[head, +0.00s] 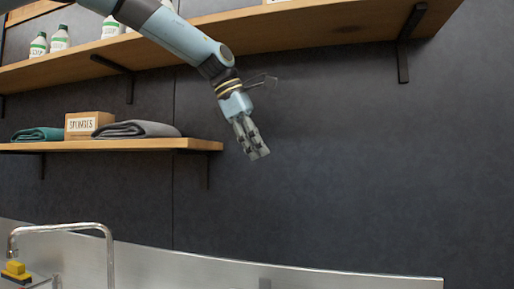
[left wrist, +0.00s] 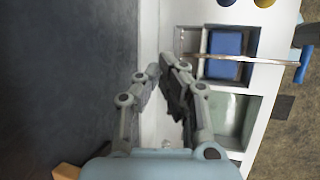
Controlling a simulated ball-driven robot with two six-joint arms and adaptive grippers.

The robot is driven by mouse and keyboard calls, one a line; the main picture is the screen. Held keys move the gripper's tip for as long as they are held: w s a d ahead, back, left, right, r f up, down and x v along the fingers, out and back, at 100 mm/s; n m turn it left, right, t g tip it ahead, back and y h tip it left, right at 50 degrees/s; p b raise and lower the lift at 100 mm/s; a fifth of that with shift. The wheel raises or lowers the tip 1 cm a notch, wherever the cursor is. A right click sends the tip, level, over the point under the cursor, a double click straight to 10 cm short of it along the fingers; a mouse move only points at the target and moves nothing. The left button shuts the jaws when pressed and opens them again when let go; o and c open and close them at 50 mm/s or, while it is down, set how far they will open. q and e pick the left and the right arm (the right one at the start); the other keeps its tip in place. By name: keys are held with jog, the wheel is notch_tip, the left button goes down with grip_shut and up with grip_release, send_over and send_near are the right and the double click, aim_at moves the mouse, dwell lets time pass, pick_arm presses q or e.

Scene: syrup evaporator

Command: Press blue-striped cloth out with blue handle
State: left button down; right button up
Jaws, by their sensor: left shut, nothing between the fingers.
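My left gripper (head: 260,153) hangs in the air in front of the dark wall, right of the lower shelf, its fingers shut and empty. It also shows in the left wrist view (left wrist: 172,64), above a white unit with basins. There, a blue handle (left wrist: 305,65) sits at the right end of a thin rod that crosses the unit, apart from my fingers. A blue block-like thing (left wrist: 225,43) lies in the upper basin, partly crossed by the rod. I cannot make out a blue-striped cloth in either view. My right gripper is not in view.
The lower shelf (head: 190,144) holds folded cloths (head: 135,129) and a sponges box (head: 92,124). A longer shelf (head: 320,30) with bottles runs above. A curved tap (head: 109,250) stands at lower left beside a yellow thing (head: 16,268). A pale basin (left wrist: 232,115) shows below the rod.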

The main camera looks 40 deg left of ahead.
pick_arm(q)
jog(key=c, duration=2)
grip_release()
jog(key=o, duration=1)
jog(key=shift+c, duration=0.2)
jog(key=v, duration=1.2)
jog(key=shift+c, duration=0.3)
